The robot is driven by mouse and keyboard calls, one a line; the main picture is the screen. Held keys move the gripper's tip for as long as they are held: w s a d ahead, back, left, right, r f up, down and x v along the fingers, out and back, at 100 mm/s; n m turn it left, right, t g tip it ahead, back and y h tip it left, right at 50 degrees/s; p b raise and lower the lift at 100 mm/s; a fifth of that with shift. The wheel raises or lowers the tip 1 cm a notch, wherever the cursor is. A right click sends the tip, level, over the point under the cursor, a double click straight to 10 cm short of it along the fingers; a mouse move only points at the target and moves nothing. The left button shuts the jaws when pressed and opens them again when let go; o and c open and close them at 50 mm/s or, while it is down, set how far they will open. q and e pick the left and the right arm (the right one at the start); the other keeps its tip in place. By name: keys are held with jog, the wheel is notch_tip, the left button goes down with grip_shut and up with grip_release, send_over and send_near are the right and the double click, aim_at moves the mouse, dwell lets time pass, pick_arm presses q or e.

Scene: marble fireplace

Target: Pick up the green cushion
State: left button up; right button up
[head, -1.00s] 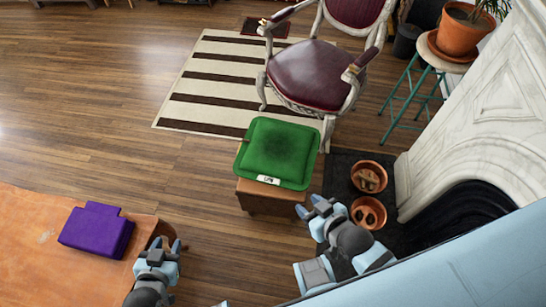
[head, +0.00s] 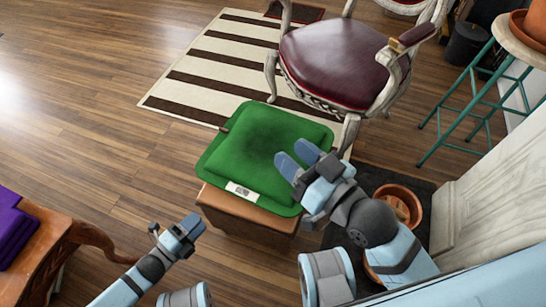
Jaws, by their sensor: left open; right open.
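The green cushion (head: 250,145) lies flat on a small brown wooden stool (head: 245,212) in the middle of the head view. It has a white label (head: 241,190) at its near edge. My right gripper (head: 296,160) is open, and its fingers overlap the cushion's right side in the picture. I cannot tell whether they touch it. My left gripper (head: 190,232) is open and empty, over the floor to the left of the stool and apart from the cushion.
A chair with a dark red seat (head: 335,62) stands just behind the cushion on a striped rug (head: 215,75). A terracotta pot (head: 400,205) sits right of my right gripper. A green-legged stool (head: 470,100) is at the right. A table with a purple object (head: 14,228) is at the left.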

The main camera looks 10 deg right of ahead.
aim_at(229, 192)
pick_arm(q)
jog(key=shift+m+h, duration=0.3)
jog(key=shift+m, duration=0.2)
jog(key=b+x, duration=0.1)
jog(key=x, duration=0.2)
jog(key=f+x, duration=0.1)
jog(key=x, duration=0.1)
jog(key=b+x, duration=0.1)
jog(key=x, duration=0.2)
jog(key=shift+d+f+b, duration=0.3)
jog(key=shift+d+b, duration=0.05)
jog(key=shift+w+d, duration=0.3)
jog(key=shift+w, duration=0.1)
jog(key=b+x, duration=0.2)
jog(key=x, duration=0.1)
jog(key=shift+w+d+r, duration=0.15)
jog(key=shift+w+d, duration=0.05)
jog(key=shift+w, duration=0.1)
jog(key=shift+w+d+b, duration=0.25)
jog(key=shift+d+b, duration=0.05)
jog(key=shift+d, duration=0.05)
jog(key=shift+r, duration=0.2)
grip_shut()
pick_arm(e)
jog(key=shift+n+g, duration=0.6)
jog(key=shift+n, duration=0.2)
jog(key=f, duration=0.3)
jog(key=w+f, duration=0.1)
jog(key=shift+d+f, duration=0.2)
jog(key=shift+f, duration=0.2)
